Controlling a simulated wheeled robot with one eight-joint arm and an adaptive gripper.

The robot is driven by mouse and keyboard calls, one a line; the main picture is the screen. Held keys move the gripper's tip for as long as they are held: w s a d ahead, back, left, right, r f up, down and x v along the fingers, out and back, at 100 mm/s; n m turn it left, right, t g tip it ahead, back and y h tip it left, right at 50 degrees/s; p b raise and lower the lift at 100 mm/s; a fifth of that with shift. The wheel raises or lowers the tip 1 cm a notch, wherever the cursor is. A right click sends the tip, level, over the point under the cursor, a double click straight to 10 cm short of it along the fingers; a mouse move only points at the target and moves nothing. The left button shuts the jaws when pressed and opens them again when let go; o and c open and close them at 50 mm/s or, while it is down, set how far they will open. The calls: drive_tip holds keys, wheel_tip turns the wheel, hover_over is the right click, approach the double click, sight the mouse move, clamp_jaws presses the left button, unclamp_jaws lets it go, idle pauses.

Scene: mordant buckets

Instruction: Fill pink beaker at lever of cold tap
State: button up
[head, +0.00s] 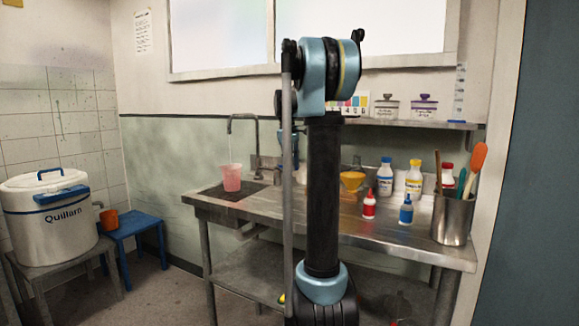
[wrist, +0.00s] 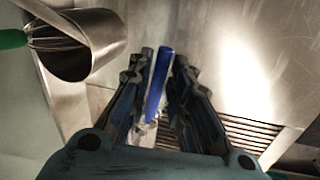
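The pink beaker (head: 232,177) stands upright at the sink (head: 213,190), below the end of the curved tap spout (head: 243,116) in the head view. A dark gap shows beside the bar; contact cannot be told.
A metal vessel with a whisk (wrist: 85,45) shows at upper left in the wrist view. A white Quillarn bucket (head: 48,222) stands far left.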

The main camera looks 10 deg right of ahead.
drive_tip(key=shift+o, duration=0.3)
wheel_tip(320, 180, up, 12)
drive_tip(key=s+a, duration=0.1)
drive_tip(key=shift+s+a+f, duration=0.15)
drive_tip(key=shift+s+a, duration=0.15)
idle(0.4)
